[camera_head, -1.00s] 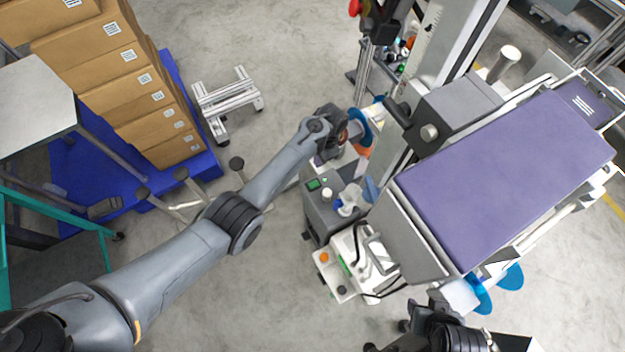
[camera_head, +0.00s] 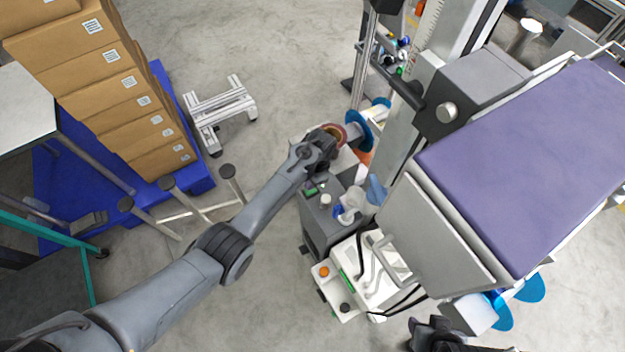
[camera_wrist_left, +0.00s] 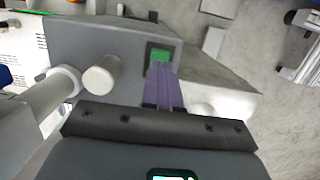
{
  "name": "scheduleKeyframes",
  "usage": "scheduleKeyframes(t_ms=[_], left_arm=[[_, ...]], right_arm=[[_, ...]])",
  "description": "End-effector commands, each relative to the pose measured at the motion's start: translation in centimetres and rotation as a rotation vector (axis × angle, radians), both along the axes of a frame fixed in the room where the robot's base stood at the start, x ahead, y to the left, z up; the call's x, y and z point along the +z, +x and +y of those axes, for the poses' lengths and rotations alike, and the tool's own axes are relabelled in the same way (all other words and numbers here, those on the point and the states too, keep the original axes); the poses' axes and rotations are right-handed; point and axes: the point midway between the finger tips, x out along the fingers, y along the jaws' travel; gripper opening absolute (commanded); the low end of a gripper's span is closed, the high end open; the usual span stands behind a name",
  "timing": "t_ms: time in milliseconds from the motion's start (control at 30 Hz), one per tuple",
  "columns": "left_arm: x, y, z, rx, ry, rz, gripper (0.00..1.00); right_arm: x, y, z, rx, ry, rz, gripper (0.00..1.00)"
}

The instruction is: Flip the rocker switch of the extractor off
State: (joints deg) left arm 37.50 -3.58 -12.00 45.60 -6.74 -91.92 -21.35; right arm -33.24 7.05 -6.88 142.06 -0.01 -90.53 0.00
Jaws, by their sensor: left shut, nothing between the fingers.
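The extractor is a grey box (camera_head: 322,226) with a pale knob (camera_head: 326,200) on top. Its rocker switch (camera_head: 311,191) is green and sits near the box's back edge. In the left wrist view the green switch (camera_wrist_left: 160,56) sits in a dark frame on the grey panel, beside the pale knob (camera_wrist_left: 101,76). My left gripper (camera_head: 317,178) is over the switch end of the box. In the wrist view its purple fingers (camera_wrist_left: 162,72) are together, empty, and reach the switch's near edge; I cannot tell whether they touch it.
A clear vessel with blue parts (camera_head: 350,208) stands beside the knob. A white unit with an orange button (camera_head: 323,271) is in front. A purple-topped machine (camera_head: 525,165) rises at the right. Stacked cartons (camera_head: 110,85) stand at the left.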

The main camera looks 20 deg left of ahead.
Motion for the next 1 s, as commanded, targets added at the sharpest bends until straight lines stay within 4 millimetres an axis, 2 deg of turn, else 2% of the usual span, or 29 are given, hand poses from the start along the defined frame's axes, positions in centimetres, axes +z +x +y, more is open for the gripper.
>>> scheduleKeyframes(t_ms=[33, 133, 500, 833, 1000], left_arm=[[-1.1, -0.1, 0.1, 0.000, 0.000, 0.000, 0.00], [-1.7, -0.2, 0.2, 0.000, 0.000, -0.001, 0.00], [-2.5, -0.3, 0.3, 0.000, -0.001, -0.001, 0.00], [-2.4, -0.4, 0.3, 0.000, -0.004, -0.005, 0.00], [-2.5, -0.8, 0.5, -0.001, -0.054, -0.060, 0.00]], right_arm=[[-1.1, 0.0, 0.0, 0.002, -0.002, 0.000, 0.43], [-1.7, 0.0, -0.1, 0.002, -0.003, 0.001, 0.43], [-2.5, 0.0, 0.0, 0.001, 0.000, 0.000, 0.43], [-2.1, 0.0, 0.1, -0.004, 0.007, 0.000, 0.43], [0.2, 0.0, 0.2, -0.005, 0.007, 0.001, 0.43]])
